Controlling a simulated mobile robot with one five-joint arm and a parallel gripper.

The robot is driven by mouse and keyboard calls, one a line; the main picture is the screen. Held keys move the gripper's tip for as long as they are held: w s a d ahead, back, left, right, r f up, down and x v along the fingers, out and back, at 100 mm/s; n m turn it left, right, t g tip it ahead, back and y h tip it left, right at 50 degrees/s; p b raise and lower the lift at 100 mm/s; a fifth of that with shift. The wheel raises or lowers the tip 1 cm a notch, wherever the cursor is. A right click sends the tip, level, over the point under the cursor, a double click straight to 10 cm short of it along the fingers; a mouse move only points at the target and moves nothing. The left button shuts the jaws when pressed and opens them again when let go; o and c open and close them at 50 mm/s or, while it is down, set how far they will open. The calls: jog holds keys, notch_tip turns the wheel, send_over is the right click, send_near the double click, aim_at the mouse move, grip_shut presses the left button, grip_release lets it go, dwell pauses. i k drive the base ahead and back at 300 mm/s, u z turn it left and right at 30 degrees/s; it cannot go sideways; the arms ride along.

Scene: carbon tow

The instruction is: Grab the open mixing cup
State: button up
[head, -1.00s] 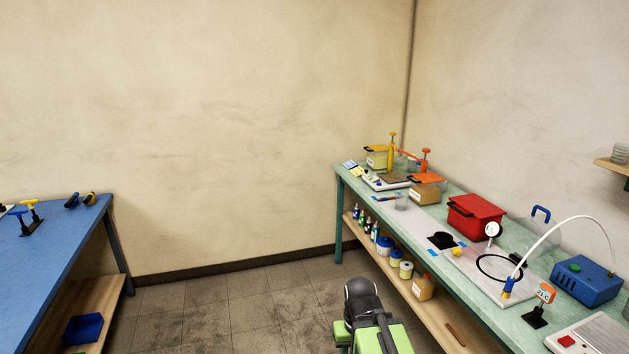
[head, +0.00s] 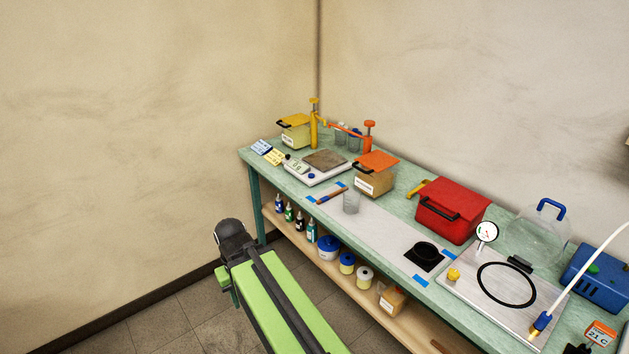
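A clear, open-topped mixing cup (head: 351,201) stands upright on the pale sheet on the green bench, in the middle of the head view. It looks empty, though its inside is hard to make out. My green and black arm reaches up from the bottom of the head view, left of the bench front. Its dark joint lies left of and lower in the picture than the cup, well apart from it. The fingers of my gripper do not show.
Near the cup lie a brown-handled tool (head: 332,195), a scale (head: 318,177) and an orange-lidded box (head: 374,177). Pumps and clear cups stand behind. A lower shelf (head: 330,271) holds bottles and tubs.

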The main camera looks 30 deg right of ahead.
aim_at(352, 195)
jog(key=u, duration=0.1)
jog(key=i, duration=0.9)
jog(key=u, duration=0.15)
